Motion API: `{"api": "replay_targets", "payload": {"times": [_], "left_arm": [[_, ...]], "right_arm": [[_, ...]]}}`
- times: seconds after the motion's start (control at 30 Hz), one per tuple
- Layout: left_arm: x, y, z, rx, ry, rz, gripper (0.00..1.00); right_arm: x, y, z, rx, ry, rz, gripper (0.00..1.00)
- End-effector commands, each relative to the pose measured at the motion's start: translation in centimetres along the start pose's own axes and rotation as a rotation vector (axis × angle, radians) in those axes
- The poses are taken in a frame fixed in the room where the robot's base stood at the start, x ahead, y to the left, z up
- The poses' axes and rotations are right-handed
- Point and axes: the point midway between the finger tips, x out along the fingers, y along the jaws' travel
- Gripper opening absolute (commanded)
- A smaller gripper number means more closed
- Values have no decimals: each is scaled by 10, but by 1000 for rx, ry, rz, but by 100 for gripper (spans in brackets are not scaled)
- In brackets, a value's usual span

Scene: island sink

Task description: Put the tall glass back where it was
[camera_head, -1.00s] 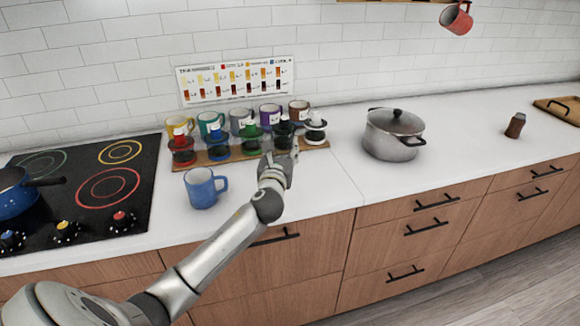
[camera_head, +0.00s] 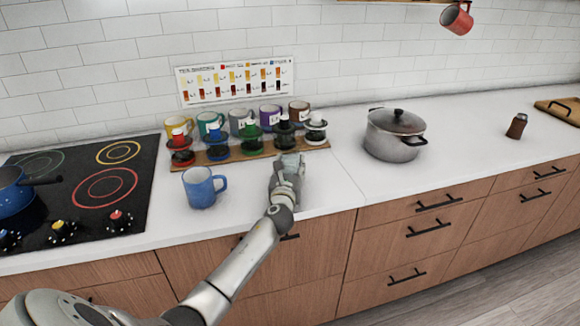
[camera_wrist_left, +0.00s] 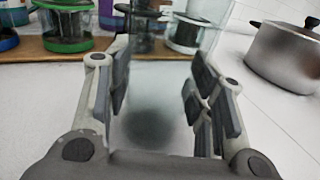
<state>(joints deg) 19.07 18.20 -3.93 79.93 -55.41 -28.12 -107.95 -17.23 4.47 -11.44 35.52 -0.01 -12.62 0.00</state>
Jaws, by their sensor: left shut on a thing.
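My left gripper (camera_head: 287,170) is over the white counter, in front of the right part of the wooden rack. In the left wrist view its two fingers (camera_wrist_left: 160,90) are shut on a clear tall glass (camera_wrist_left: 155,75). The glass is see-through, so its outline is faint; a dark round patch shows through it low between the fingers. In the head view the gripper mostly hides the glass, and I cannot tell whether its base touches the counter. My right gripper is not in view.
The wooden rack (camera_head: 216,160) holds several coloured cups and drippers just behind the gripper. A blue mug (camera_head: 201,188) stands to the left, near the cooktop (camera_head: 85,190). A steel pot (camera_head: 393,137) stands to the right. The counter between gripper and pot is clear.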

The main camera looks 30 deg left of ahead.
Motion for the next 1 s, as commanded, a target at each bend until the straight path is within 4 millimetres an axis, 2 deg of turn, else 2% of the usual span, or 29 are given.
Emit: {"api": "replay_targets", "payload": {"times": [0.13, 0.17, 0.33, 0.73, 0.87, 1.0], "left_arm": [[0, 0, -3, 0, -1, 0, 20], [0, 0, -3, 0, 0, 0, 50], [0, 0, -3, 0, 1, 0, 70], [-1, 0, 1, 0, 0, 0, 70], [-15, 0, 0, 1, 1, -1, 70], [-40, 0, 0, 1, 1, -3, 70]], "right_arm": [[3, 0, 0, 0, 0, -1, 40], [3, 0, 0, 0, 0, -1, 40], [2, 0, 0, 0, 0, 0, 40], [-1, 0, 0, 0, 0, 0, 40], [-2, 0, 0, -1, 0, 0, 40], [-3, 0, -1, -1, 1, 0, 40]]}}
